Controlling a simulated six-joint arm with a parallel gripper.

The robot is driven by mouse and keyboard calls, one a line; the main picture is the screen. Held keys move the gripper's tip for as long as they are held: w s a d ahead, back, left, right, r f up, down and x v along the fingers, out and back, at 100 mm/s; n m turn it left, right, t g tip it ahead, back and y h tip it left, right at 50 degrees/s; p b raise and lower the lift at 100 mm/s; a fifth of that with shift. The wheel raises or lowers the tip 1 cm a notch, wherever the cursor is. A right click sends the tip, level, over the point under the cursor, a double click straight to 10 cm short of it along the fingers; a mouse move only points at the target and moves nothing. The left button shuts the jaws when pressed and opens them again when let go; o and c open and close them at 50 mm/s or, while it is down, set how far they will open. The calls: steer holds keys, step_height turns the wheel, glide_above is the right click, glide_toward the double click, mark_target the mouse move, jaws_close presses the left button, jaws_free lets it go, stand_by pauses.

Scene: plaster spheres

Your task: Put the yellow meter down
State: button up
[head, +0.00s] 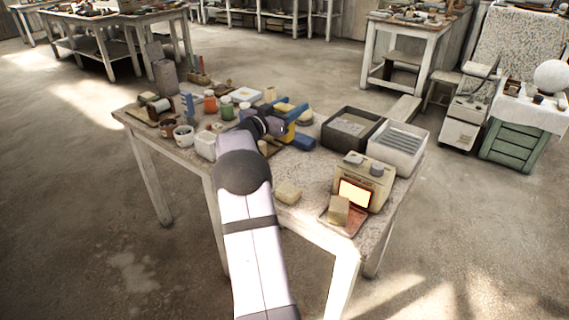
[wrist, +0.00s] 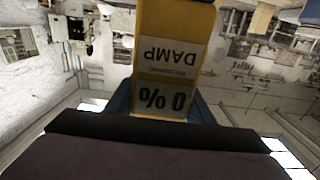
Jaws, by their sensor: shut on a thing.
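The yellow meter (head: 289,134) is in my gripper (head: 295,124), over the far middle part of the speckled work table (head: 312,178). My gripper's blue fingers are shut on it, one on each side. In the wrist view the meter (wrist: 172,45) stands out between the blue fingers, with the upside-down words "DAMP" and "0 %" on its face. My arm hides part of the table and part of the meter in the head view. I cannot tell whether the meter's lower end touches the table.
Right of my gripper are a dark tray (head: 335,145) and a pale ribbed tray (head: 399,148). A cream device with a glowing window (head: 355,193) stands at the front right. A yellowish block (head: 288,192) lies nearer. Jars and pots crowd the left. Some bare tabletop shows between.

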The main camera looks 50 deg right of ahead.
step_height(320, 180, down, 10)
stand_by(0.8)
steer(key=o, duration=1.1)
steer(key=shift+f, duration=0.1)
steer(key=shift+c, duration=0.2)
steer(key=a+b, duration=0.1)
steer(key=a, duration=1.1)
steer(key=shift+w+a, duration=0.1)
